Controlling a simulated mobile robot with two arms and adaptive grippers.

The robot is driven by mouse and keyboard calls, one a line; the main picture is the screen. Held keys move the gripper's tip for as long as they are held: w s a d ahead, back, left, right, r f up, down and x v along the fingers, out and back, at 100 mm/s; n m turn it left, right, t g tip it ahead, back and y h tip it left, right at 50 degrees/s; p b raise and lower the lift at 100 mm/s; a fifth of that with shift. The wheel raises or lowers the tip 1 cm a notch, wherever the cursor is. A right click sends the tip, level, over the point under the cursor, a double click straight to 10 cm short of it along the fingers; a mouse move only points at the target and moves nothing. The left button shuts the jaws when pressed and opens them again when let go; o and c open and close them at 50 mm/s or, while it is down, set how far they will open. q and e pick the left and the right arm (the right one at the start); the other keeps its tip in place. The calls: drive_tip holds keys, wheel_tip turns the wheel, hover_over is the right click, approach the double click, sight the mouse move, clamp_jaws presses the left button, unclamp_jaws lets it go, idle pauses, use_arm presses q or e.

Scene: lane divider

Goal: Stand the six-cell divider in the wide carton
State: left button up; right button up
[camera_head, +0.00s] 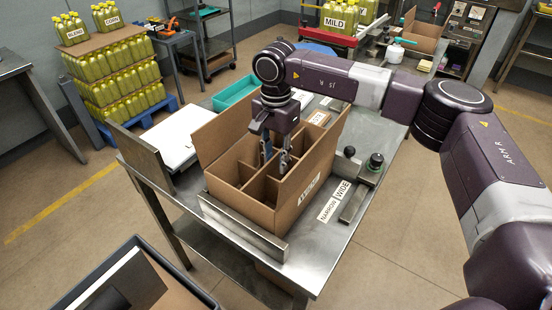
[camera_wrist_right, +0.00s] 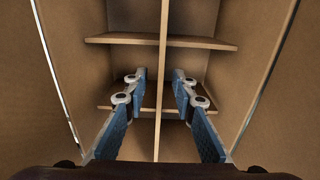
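The open brown carton (camera_head: 262,207) stands on the metal table, with a label on its front right side that is too small to read surely. The cardboard divider (camera_head: 247,172) stands upright inside it, its crossing walls forming cells; it also shows in the right wrist view (camera_wrist_right: 120,41). My right gripper (camera_head: 275,165) reaches down into the carton from above. In the right wrist view its blue fingers (camera_wrist_right: 159,78) straddle the divider's long middle wall, with a gap on each side. The lower finger parts are partly hidden by carton walls in the head view. My left gripper is not in view.
A metal rail (camera_head: 240,228) runs along the carton's near side. Labels NARROW and WIDE (camera_head: 342,190) lie on the table (camera_head: 370,150) beside a stop with dark knobs (camera_head: 375,162). A white stack (camera_head: 190,135) and teal tray (camera_head: 236,90) lie left and behind.

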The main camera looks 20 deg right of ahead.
wheel_tip(320, 180, up, 12)
idle(0.6)
